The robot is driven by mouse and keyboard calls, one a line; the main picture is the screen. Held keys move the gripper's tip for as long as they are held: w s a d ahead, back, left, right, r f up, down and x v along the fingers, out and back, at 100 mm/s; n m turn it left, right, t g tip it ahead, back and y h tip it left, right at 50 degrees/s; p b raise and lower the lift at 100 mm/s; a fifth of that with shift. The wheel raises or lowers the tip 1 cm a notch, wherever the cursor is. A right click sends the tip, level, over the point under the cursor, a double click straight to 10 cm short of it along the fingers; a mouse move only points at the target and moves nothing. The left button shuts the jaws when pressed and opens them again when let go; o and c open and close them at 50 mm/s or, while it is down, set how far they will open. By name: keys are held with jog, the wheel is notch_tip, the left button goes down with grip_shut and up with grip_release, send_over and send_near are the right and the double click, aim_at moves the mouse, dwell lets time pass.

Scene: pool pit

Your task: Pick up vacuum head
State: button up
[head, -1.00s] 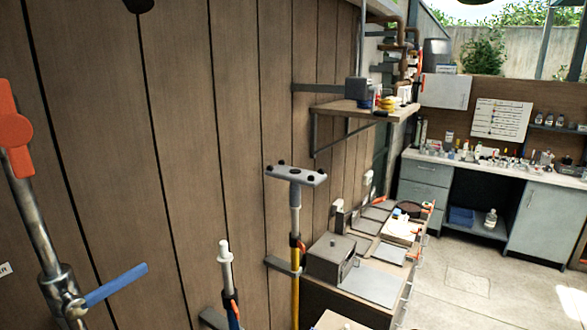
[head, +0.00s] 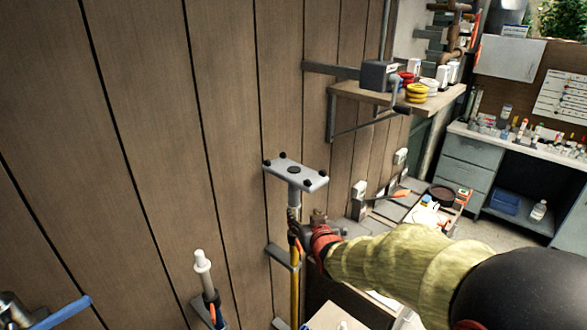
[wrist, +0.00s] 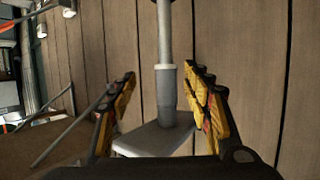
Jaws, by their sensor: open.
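The vacuum head (head: 280,168) is a flat light-grey plate with dark knobs, on top of an upright pole by the wood wall. Its pole is grey above and yellow below (head: 294,290). My gripper (head: 300,232) is beside the pole just below the plate, partly hiding it. In the wrist view, which looks upside down, the open yellow-and-black fingers (wrist: 160,82) stand on either side of the grey neck. The plate (wrist: 140,142) shows low there, partly behind my gripper. I cannot tell how deep the neck sits between the fingers.
A second pole with a white tip (head: 202,262) stands to the left. A wall bracket (head: 282,256) is at the yellow pole.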

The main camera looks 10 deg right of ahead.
aim_at(295, 192)
notch_tip(295, 192, up, 6)
jog(key=w+f+t, duration=0.1)
jog(key=w+t, duration=0.1)
jog(key=w, duration=0.2)
jog(key=w+p, duration=0.1)
jog(key=w, duration=0.1)
jog(key=w+a+f, duration=0.1)
jog(key=w, duration=0.1)
jog(key=shift+f, duration=0.1)
jog(key=shift+w+f+p, duration=0.1)
jog(key=shift+w+p, duration=0.2)
jog(key=shift+w, duration=0.3)
jog(key=c, duration=0.4)
grip_shut()
